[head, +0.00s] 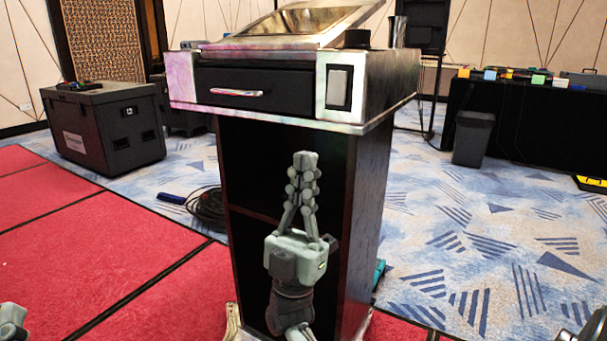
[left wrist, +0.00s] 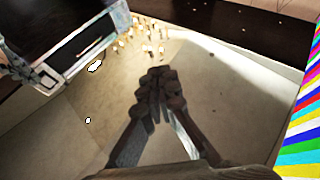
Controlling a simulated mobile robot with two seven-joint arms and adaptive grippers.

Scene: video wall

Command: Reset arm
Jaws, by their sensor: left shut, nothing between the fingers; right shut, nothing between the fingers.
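My right gripper (head: 304,165) stands upright in the middle of the head view, in front of the lectern's dark open shelf. Its fingers point up and are shut with nothing between them. Whether it touches the lectern cannot be told. My left gripper (left wrist: 160,80) shows in the left wrist view. Its fingers are closed together and hold nothing. In the head view only a small grey part of my left arm shows at the lower left edge; its fingers are out of that picture.
A lectern (head: 390,150) with a drawer (head: 255,92) stands directly ahead. A black case (head: 104,130) is at left, coiled cable (head: 208,210) behind the lectern. A bin (head: 473,138) and black-draped table (head: 530,125) are at right. Colour bars (left wrist: 305,130) show in the left wrist view.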

